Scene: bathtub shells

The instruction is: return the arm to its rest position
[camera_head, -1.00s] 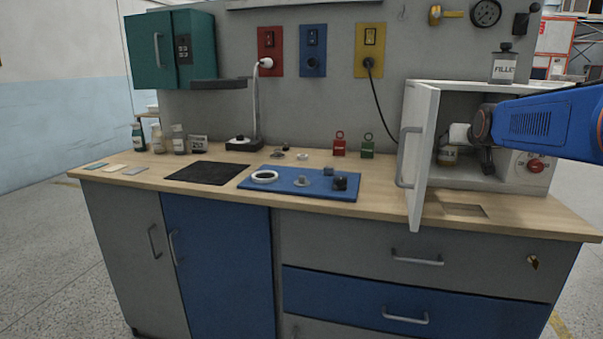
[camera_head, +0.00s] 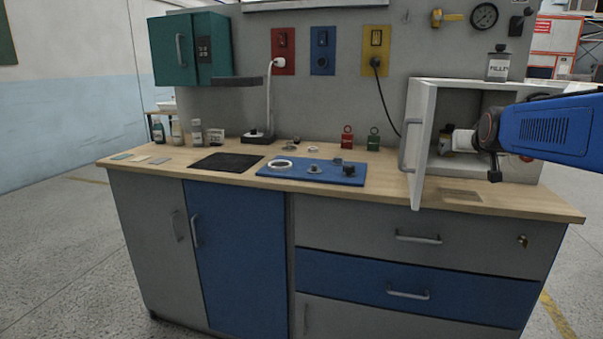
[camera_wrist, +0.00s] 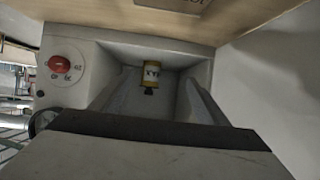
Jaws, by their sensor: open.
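My blue arm reaches in from the right edge of the head view to the front of the open white cabinet (camera_head: 424,130). In the head view my gripper (camera_head: 494,168) is a small dark shape at the arm's end, its fingers hard to make out. In the wrist view my gripper (camera_wrist: 157,95) is open, with two grey bars that look like its fingers spread apart. A yellow-labelled jar (camera_wrist: 151,75) stands in the cabinet beyond them, upside down in this picture and apart from the gripper. The jar (camera_head: 446,139) is partly hidden in the head view.
The cabinet door (camera_head: 420,143) stands open at left of the arm. A red knob (camera_wrist: 60,64) is on the cabinet front. A blue mat (camera_head: 325,175) with small parts lies on the bench (camera_head: 400,187).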

